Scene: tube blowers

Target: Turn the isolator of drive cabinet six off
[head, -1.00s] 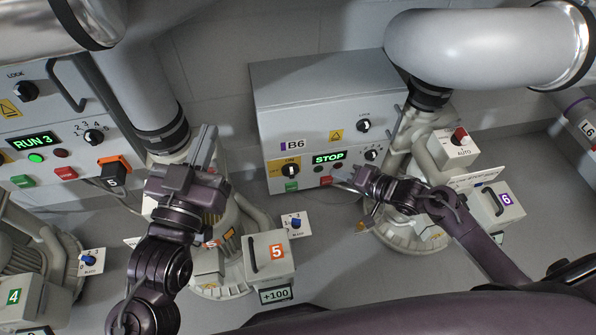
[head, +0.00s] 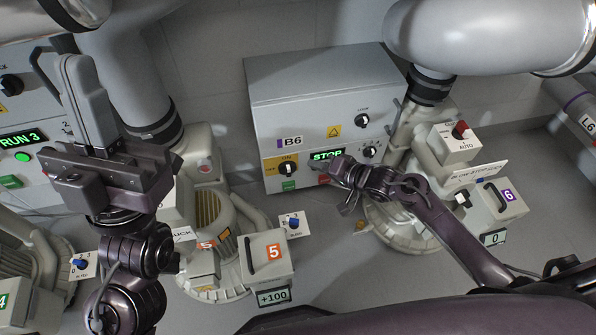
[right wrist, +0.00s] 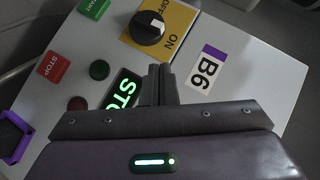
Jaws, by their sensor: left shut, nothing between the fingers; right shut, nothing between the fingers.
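Drive cabinet six is the grey box marked B6 (head: 318,90), right of centre in the head view. Its isolator (head: 288,168) is a black knob on a yellow plate at the front's lower left. The right wrist view shows the isolator knob (right wrist: 147,28) with OFF and ON labels; its white mark points up and right, and I cannot tell exactly at which label. My right gripper (right wrist: 161,76) is shut and empty over the green STOP display (right wrist: 124,90), apart from the knob. My left gripper (head: 80,75) is shut and empty at the far left, pointing up.
Below the isolator are a green start button (head: 288,185) and a red stop button (right wrist: 53,67). A blower (head: 205,235) with box 5 (head: 267,255) stands left of centre. Box 6 (head: 500,203) and a large grey pipe (head: 490,35) are at the right.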

